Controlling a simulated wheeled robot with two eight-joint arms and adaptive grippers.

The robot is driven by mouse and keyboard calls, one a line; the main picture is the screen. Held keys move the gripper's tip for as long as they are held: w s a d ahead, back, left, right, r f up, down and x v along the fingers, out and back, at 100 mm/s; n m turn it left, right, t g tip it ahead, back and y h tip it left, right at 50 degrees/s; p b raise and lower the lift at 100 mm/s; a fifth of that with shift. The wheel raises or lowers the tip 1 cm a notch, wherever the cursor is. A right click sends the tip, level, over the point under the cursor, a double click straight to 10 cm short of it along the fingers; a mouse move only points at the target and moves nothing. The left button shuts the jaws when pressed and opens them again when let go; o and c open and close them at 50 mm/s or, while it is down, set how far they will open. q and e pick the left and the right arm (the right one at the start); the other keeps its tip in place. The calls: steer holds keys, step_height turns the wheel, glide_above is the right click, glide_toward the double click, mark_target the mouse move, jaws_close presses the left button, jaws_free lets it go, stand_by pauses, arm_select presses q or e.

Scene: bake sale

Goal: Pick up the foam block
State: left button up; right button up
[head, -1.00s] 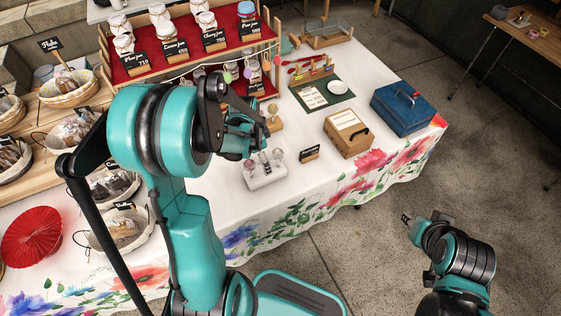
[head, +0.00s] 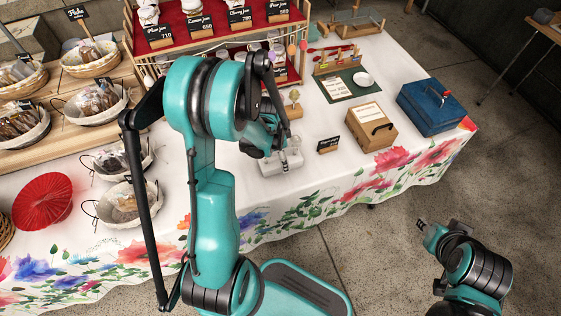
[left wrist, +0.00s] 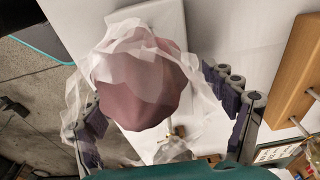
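The white foam block (head: 290,163) stands on the tablecloth near the table's front edge, partly covered by my left gripper in the head view. In the left wrist view a pale block face (left wrist: 166,18) shows behind a pinkish-brown ball in clear wrap (left wrist: 140,85), which hides much of it. My left gripper (head: 262,147) is over the block. Its two fingers are spread, one on each side of the wrapped ball, and I see no grip on the block. My right gripper (head: 421,224) is off the table over the floor; its fingers are too small to read.
A small black sign (head: 329,144), a wooden box (head: 371,128) and a blue cash box (head: 431,106) stand right of the block. A wooden pop stand (head: 292,112) is behind it. Baskets (head: 127,203) are at left. White cloth in front is free.

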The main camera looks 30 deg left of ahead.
arm_select(q)
steer(key=c, duration=1.1)
steer(key=shift+o, duration=0.2)
steer(key=shift+r, duration=0.15)
